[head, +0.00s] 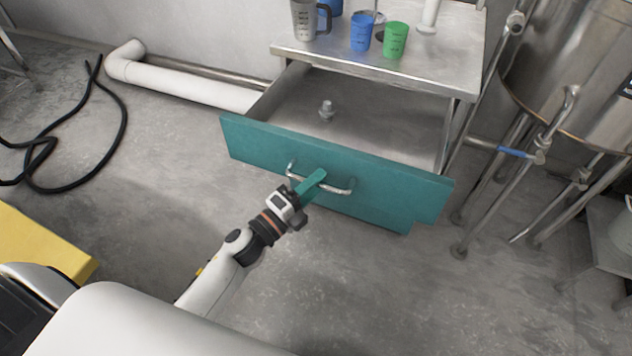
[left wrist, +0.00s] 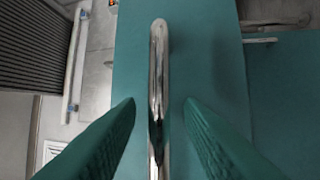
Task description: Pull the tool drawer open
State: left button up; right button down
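The tool drawer (head: 345,180) has a teal front and stands pulled well out from under the steel counter. Its inside is in view. The curved metal drawer handle (head: 338,191) is on the front, and it also runs down the middle of the left wrist view (left wrist: 158,70). My left gripper (head: 313,181) is at the handle. In the left wrist view its two teal fingers (left wrist: 158,108) lie one on each side of the handle, with a visible gap at the tips. The fingers are open around the handle. My right gripper is in neither view.
A small metal piece (head: 327,109) stands inside the drawer. A steel mug (head: 304,20), a blue cup (head: 361,32) and a green cup (head: 395,40) stand on the counter (head: 440,60). A large steel tank (head: 570,60) is at right. The floor before the drawer is clear.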

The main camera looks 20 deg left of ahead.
pick_arm(q)
jog(key=v, duration=1.1)
jog(key=shift+s, duration=0.25)
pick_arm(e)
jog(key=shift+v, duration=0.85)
pick_arm(q)
jog(key=shift+a, duration=0.15)
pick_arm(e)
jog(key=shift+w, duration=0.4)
